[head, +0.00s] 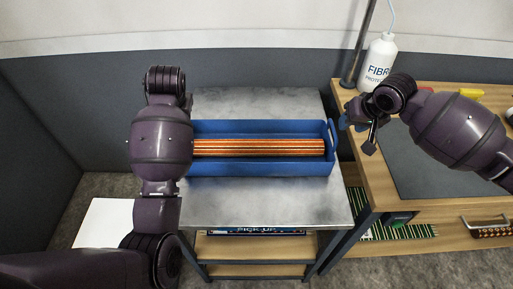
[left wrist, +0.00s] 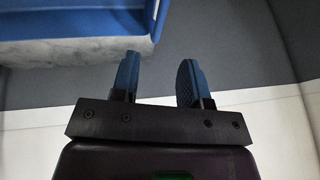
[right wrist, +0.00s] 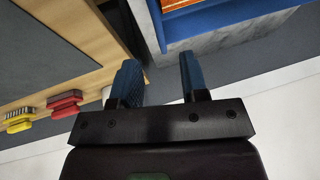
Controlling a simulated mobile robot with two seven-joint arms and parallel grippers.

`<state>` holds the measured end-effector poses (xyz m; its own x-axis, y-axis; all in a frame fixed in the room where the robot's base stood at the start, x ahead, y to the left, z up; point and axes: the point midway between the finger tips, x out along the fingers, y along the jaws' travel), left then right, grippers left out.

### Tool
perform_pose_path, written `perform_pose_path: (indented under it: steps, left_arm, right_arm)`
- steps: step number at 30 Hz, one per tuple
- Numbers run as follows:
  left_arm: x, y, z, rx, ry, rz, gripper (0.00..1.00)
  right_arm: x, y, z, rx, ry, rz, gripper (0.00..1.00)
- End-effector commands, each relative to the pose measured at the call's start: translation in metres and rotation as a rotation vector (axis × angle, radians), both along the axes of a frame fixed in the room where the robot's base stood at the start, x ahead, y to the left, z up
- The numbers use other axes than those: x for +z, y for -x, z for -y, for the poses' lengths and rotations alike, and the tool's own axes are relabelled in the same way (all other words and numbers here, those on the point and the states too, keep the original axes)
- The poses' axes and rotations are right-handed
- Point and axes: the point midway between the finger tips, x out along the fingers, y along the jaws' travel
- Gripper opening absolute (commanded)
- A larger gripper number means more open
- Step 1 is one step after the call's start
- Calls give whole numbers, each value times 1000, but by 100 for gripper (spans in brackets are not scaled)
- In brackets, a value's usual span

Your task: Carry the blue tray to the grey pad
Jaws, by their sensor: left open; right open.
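The blue tray (head: 260,170) sits on a grey metal-topped trolley, with a rolled orange striped rug (head: 260,147) lying in it. Its right end has a raised handle (head: 332,133); its left end is hidden behind my left arm. The grey pad (head: 440,165) lies on the wooden bench to the right. My right gripper (head: 356,135) is open and empty, just right of the tray's right end. The tray (right wrist: 225,22) is beyond its fingers in the right wrist view. My left gripper (left wrist: 157,72) is open and empty near the tray (left wrist: 60,25); the head view hides it.
The trolley top (head: 270,207) has bare room in front of and behind the tray. A white bottle (head: 378,62) and a metal pole (head: 358,45) stand at the bench's back left. Red and yellow items (head: 467,93) lie at the bench's back. A gap separates trolley and bench.

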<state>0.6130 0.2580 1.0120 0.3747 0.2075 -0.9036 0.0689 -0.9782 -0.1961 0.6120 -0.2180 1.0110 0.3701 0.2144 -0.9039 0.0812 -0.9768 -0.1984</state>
Motion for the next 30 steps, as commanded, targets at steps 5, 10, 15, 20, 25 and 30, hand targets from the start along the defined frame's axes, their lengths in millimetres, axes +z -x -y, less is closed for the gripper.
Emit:
perform_pose_path:
  steps: [5, 10, 15, 20, 25, 30]
  left_arm:
    - [5, -3, 2, 0, 2, -8, 41]
    - [4, -3, 2, 0, 1, -7, 41]
    - [1, -4, 1, 0, 1, -8, 41]
    - [-13, -10, -2, 0, 1, -9, 41]
    - [-37, -19, -7, 0, 0, -9, 41]
    - [-62, -29, -13, 0, 0, -10, 41]
  right_arm:
    - [6, -4, 4, -15, 3, -6, 41]
    - [6, -4, 4, -15, 4, -6, 41]
    - [2, -5, 3, -14, 3, -6, 41]
    - [-12, -11, -1, -13, 3, -6, 41]
    - [-36, -21, -6, -15, 3, -7, 41]
    - [-60, -31, -12, -14, 4, -7, 41]
